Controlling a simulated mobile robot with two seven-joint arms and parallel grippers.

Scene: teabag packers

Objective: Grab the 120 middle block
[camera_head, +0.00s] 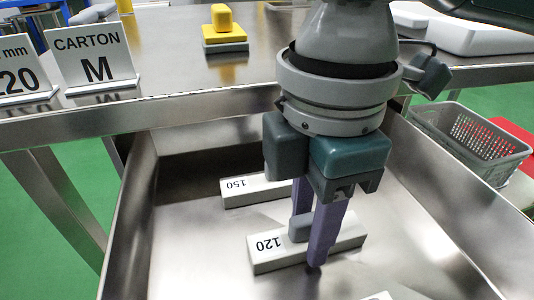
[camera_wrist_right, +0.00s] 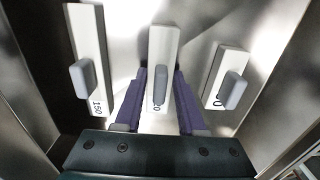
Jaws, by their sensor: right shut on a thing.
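The 120 block (camera_head: 275,257) is a white bar with a grey raised grip on top, lying in the steel tray as the middle of three blocks. My right gripper (camera_head: 311,238) points down over it, its purple fingers on either side of it, and is shut on it. In the right wrist view the 120 block (camera_wrist_right: 163,46) runs between the two fingertips (camera_wrist_right: 160,85), its number partly hidden. I cannot tell whether it is lifted off the tray floor. My left gripper is not in view.
The 150 block (camera_head: 240,194) lies behind, and a third block (camera_head: 378,297) is cut off at the bottom edge. The steel tray walls (camera_head: 440,215) rise around them. A grey basket (camera_head: 470,145) stands to the right. A yellow-topped block (camera_head: 222,30) sits on the table behind.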

